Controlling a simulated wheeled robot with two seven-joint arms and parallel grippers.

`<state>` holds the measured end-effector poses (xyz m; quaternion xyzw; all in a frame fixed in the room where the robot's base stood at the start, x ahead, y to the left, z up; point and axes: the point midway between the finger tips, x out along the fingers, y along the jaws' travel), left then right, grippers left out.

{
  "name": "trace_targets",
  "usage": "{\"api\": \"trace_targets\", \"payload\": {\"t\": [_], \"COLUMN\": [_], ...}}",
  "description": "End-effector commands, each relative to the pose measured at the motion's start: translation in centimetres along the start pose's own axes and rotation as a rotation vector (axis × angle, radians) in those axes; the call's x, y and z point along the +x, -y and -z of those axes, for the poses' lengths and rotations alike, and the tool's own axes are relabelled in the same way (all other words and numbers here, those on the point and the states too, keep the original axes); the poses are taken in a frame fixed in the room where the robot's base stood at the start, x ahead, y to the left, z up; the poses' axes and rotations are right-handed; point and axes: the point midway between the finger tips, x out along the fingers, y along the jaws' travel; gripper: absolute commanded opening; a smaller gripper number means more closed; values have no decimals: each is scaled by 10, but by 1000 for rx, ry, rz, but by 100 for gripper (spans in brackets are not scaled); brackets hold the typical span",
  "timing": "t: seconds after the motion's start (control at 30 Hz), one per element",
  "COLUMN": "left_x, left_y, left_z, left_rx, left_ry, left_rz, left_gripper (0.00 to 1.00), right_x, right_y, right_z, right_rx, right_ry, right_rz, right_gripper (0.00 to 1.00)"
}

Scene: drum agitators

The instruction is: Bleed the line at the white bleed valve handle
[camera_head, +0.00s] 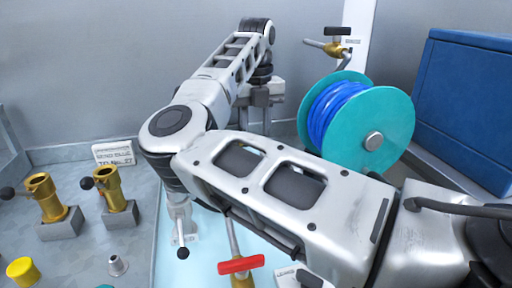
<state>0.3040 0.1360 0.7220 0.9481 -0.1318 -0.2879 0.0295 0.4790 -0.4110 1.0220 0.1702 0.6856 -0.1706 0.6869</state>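I cannot make out a white bleed valve handle for certain; my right arm covers much of the middle. A valve with a red handle (241,264) stands at the bottom centre, on the pale blue surface. A valve with a black handle (337,31) is on the white upright at the top. A pale fitting with a black-knobbed lever (181,236) shows below my arm's elbow, partly hidden. My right gripper (262,112) is small and pointed down behind the arm, left of the hose reel; its fingers are too unclear to read. My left gripper is out of view.
A teal reel with blue hose (338,108) and a blue box (464,105) stand at the right. Two brass fittings (46,198) (110,188) on grey blocks, a yellow cap (22,270) and a small metal cone (117,265) are at the left, near a label (113,153).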

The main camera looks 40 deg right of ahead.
Motion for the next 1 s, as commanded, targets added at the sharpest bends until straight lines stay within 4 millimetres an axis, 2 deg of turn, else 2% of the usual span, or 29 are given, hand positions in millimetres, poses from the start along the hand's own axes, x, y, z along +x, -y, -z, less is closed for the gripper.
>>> {"api": "trace_targets", "payload": {"t": [0.03,0.2,0.4,0.57,1.0], "left_x": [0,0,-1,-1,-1], "left_y": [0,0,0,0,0], "left_z": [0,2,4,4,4], "left_rx": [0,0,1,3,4], "left_ry": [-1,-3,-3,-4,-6], "left_rz": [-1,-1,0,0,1], "left_gripper": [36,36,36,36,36], "right_x": [-14,-51,-78,-85,-85], "right_y": [1,1,0,0,0], "right_z": [-1,-1,0,0,0], "right_rx": [1,1,0,0,0], "right_ry": [5,4,2,1,0], "right_rz": [-1,0,0,0,0], "right_gripper": [34,34,34,34,34]}}
